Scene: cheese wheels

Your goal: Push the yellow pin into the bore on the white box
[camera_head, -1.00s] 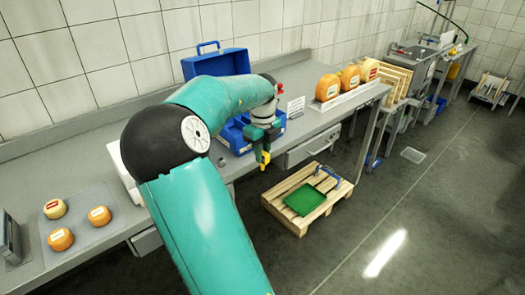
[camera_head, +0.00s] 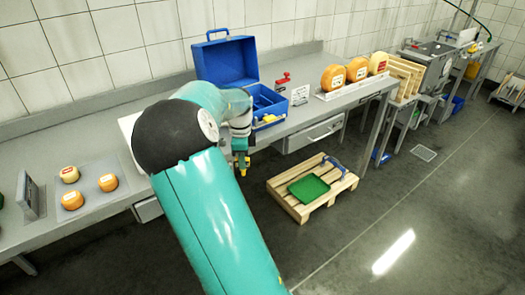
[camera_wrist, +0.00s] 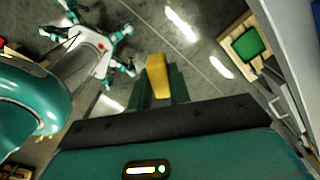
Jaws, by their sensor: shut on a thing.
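My gripper (camera_head: 241,161) is shut on the yellow pin (camera_wrist: 157,74). In the wrist view the pin sticks out between the two dark green fingers. A white object (camera_head: 129,126), perhaps the white box, shows behind my arm on the bench. My arm hides most of it, and no bore can be seen.
An open blue toolbox (camera_head: 225,62) stands on the grey bench (camera_head: 130,95). Orange cheese wheels (camera_head: 333,78) stand farther right. Small cheeses (camera_head: 72,200) lie on a mat at left. A wooden pallet (camera_head: 283,190) with a green tray (camera_head: 309,188) is on the floor.

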